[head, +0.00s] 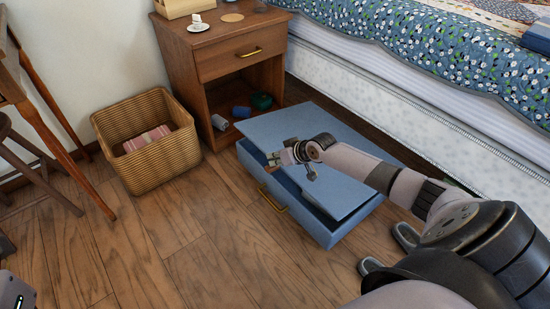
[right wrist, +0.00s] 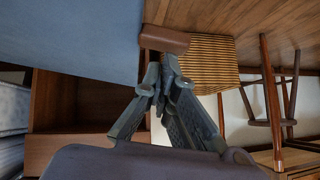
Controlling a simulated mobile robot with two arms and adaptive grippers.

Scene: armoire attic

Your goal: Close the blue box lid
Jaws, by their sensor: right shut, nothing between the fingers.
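The blue box (head: 325,234) sits on the wood floor with a gold handle on its front. Its blue lid (head: 290,128) lies tilted over it, and a dark gap shows between the lid's front edge and the box front. My right gripper (head: 274,159) is shut and empty at the lid's front left corner; I cannot tell if it touches. In the right wrist view the closed fingers (right wrist: 160,82) are beside the lid (right wrist: 70,38), with a small brown block (right wrist: 163,39) just beyond their tips. My left gripper's fingers are not visible.
A wicker basket (head: 173,158) with a striped cloth stands left of the box. A wooden nightstand (head: 215,75) stands behind, with small items on its lower shelf. The bed (head: 400,100) runs close along the right.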

